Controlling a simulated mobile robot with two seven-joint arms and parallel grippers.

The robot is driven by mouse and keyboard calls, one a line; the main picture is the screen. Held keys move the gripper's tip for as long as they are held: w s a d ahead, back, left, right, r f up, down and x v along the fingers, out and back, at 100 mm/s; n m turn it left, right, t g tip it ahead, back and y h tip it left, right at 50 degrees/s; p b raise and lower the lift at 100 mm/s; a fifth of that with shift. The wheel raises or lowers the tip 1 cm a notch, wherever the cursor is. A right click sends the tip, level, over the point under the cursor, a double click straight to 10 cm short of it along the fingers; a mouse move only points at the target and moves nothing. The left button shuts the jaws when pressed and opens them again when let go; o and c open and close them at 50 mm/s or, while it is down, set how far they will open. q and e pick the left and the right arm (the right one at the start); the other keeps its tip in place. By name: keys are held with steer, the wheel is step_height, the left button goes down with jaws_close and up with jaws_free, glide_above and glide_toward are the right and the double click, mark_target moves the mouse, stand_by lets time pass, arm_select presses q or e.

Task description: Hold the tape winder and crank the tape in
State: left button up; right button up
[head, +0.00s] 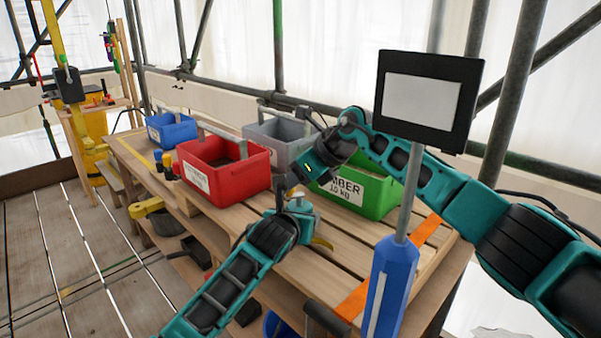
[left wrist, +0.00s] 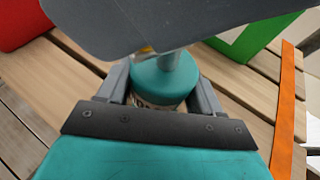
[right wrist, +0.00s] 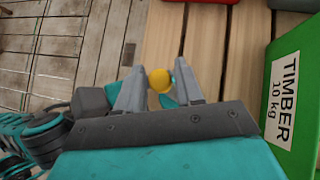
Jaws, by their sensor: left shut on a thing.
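My left gripper (left wrist: 165,90) is shut on the tape winder, a teal round body (left wrist: 165,78) with a grey post rising from it and a pale, dark-marked part below. In the head view the left gripper (head: 299,198) is above the slatted bench, and the winder is mostly hidden by the arms. My right gripper (right wrist: 160,70) is just above it, with a yellow round knob (right wrist: 160,80) between its fingertips. I cannot tell whether the fingers grip the knob. The dark right gripper body covers the top of the left wrist view.
A red crate (head: 215,171) and a green crate labelled TIMBER (head: 372,194) stand on the bench near the grippers. Grey (head: 285,135) and blue (head: 172,129) crates stand farther back. An orange strip (head: 428,228) lies along the bench's right end. A screen on a blue post (head: 390,285) stands in front.

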steer(key=v, duration=1.2)
steer(key=shift+a, duration=0.1)
steer(key=shift+c, duration=0.3)
